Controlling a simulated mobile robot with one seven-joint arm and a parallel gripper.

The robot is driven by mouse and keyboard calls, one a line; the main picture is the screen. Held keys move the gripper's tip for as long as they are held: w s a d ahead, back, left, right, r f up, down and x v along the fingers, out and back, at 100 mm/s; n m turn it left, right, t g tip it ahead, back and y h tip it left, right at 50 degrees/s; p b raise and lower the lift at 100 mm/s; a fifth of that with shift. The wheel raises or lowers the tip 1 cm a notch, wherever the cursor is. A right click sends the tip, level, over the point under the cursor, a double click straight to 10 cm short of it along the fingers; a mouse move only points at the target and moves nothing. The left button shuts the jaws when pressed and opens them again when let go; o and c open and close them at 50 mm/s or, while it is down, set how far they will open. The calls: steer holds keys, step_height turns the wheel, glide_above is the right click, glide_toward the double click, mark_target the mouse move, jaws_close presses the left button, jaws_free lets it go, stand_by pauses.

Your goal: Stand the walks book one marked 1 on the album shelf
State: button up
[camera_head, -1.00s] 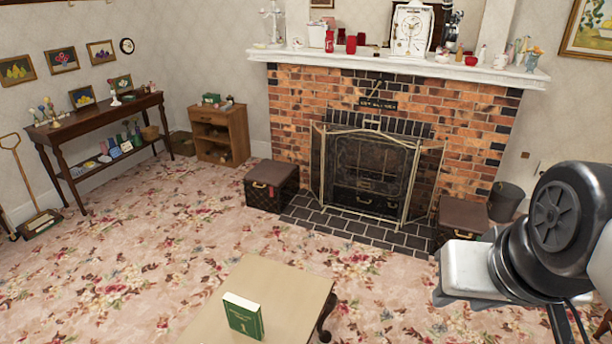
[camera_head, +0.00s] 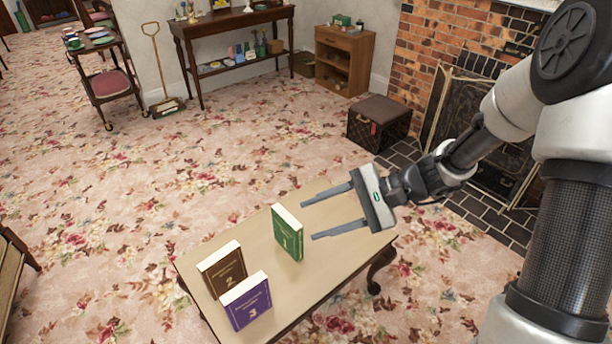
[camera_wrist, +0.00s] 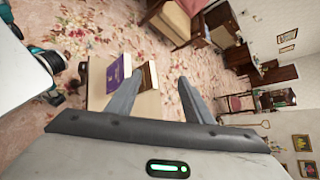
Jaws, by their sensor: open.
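The walks book one, green with a 1 on its front (camera_head: 291,238), stands upright on the low table (camera_head: 325,262). My gripper (camera_head: 308,222) is open and empty just right of this book, its two fingers pointing left towards it. In the wrist view my fingers (camera_wrist: 155,76) are spread apart, and I cannot make out the green book there. A brown book marked 2 (camera_head: 226,274) and a purple book marked 3 (camera_head: 251,308) stand at the table's near left. No shelf is labelled as the album shelf, so I cannot tell which it is.
A dark console table with a lower shelf (camera_head: 204,90) holding small items stands at the back wall. A wooden cabinet (camera_head: 355,48) is right of it. A trolley (camera_head: 112,88) stands far left. The flowered carpet between is open.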

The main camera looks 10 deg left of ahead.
steer(key=w+a+f+m+t+y+b, duration=0.2)
steer(key=w+f+m+t+y+b, duration=0.35)
steer(key=f, duration=0.95)
steer(key=m+t+h+b, duration=0.35)
steer(key=m+t, duration=0.45)
steer(key=m, duration=0.5)
glide_toward(300, 234)
steer(key=p, duration=0.1)
steer(key=shift+g, duration=0.25)
steer(key=b+x, duration=0.1)
steer(key=x, duration=0.4)
steer(key=b+x, duration=0.1)
steer(key=x, duration=0.4)
steer(key=shift+w+a+r, duration=0.25)
steer(key=shift+w, duration=0.1)
steer(key=shift+b+x, duration=1.3)
steer(key=shift+x, duration=1.8)
steer(key=shift+r, duration=0.2)
jaws_close()
